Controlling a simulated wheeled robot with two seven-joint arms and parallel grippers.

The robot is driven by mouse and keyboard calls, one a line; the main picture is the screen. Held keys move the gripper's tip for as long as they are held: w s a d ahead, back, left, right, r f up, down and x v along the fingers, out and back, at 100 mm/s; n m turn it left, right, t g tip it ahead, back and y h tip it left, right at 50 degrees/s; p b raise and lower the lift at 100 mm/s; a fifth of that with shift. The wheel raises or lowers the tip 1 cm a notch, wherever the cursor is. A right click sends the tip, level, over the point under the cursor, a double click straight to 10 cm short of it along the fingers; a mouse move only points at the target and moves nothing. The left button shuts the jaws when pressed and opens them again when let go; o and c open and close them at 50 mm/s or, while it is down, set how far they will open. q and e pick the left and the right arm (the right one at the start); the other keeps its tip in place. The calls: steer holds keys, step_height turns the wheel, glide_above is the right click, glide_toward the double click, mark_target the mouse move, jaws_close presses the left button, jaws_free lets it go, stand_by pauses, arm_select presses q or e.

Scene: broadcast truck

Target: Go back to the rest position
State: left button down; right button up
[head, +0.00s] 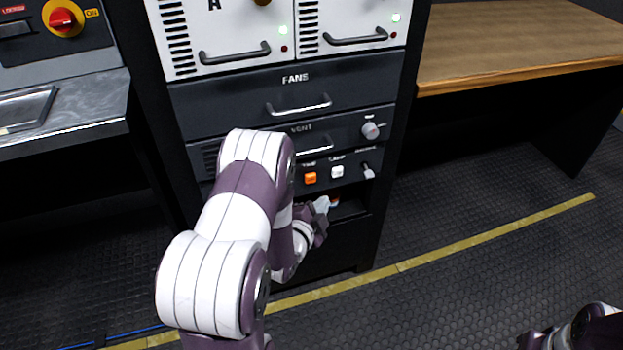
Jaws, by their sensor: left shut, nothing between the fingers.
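My left arm reaches forward from the bottom of the head view to the equipment rack (290,98). My left gripper (323,205) is shut and empty. It is at the front of a dark open slot (348,206) low in the rack, below the orange button (310,178) and the white button (337,172). I cannot tell whether its fingertips touch anything. Part of my right arm shows in the bottom right corner, with its dark end (530,340) cut by the frame edge, so its jaws cannot be read.
A red rotary switch (62,19) is on the console at the left. A metal ledge (85,107) lies below it. A wooden desk (520,45) stands at the right. The dark floor with a yellow line (480,239) is clear in front of the rack.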

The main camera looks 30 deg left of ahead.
stand_by(0.7)
arm_select(q)
steer(key=s+f+n+g, duration=0.6)
steer(key=f+g, duration=0.1)
steer(key=f, duration=0.1)
steer(key=s+d+r+n+g+h, duration=0.1)
steer(key=s+d+r+n+g, duration=0.25)
steer(key=s, duration=0.25)
steer(key=s+d+r+n+g, duration=0.2)
steer(key=s+d+r+g, duration=0.25)
steer(key=s, duration=0.25)
steer(key=w+d+r+m+t+p, duration=0.1)
steer(key=d+r+p, duration=0.2)
steer(key=r+p, duration=2.7)
step_height(320, 180, up, 6)
steer(key=shift+f, duration=0.15)
